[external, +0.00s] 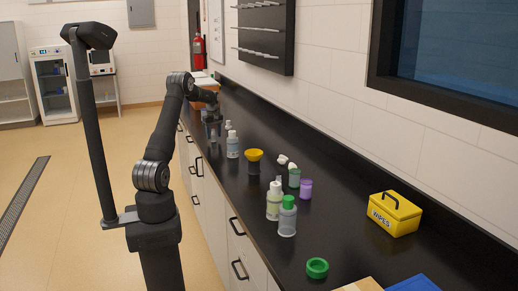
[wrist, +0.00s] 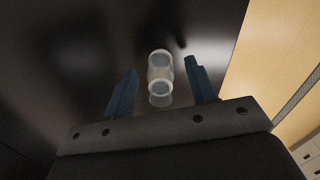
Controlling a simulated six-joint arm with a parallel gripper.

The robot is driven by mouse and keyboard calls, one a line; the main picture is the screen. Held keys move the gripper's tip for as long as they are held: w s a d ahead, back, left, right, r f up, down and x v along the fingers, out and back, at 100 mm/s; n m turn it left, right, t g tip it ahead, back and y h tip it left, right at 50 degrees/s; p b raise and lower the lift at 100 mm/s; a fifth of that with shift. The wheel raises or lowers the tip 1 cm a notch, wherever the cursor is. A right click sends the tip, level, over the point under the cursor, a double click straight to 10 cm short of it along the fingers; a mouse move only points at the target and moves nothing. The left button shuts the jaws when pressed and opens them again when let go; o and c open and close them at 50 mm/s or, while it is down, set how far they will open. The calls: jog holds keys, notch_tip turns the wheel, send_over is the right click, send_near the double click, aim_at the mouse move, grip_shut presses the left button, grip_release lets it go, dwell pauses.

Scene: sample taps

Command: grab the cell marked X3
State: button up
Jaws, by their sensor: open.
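In the wrist view my gripper (wrist: 163,78) is open, with its two blue fingers on either side of a small clear, whitish container (wrist: 160,68). A visible gap separates each finger from it. I cannot read any X3 mark on it, so I cannot tell whether it is the cell. In the external view my gripper (external: 212,130) is low over the far part of the black counter, and what lies between its fingers is too small to make out. No X3 marking is readable in either view.
On the black counter (external: 345,215) stand a clear bottle (external: 232,147), a yellow funnel-topped container (external: 254,158), a purple container (external: 305,189), a green-capped bottle (external: 287,217), a green ring (external: 317,268) and a yellow wipes box (external: 394,213). The wall borders the counter's right side.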

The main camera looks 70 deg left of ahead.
notch_tip(320, 180, down, 2)
jog(key=shift+f, duration=0.1)
jog(key=c, duration=1)
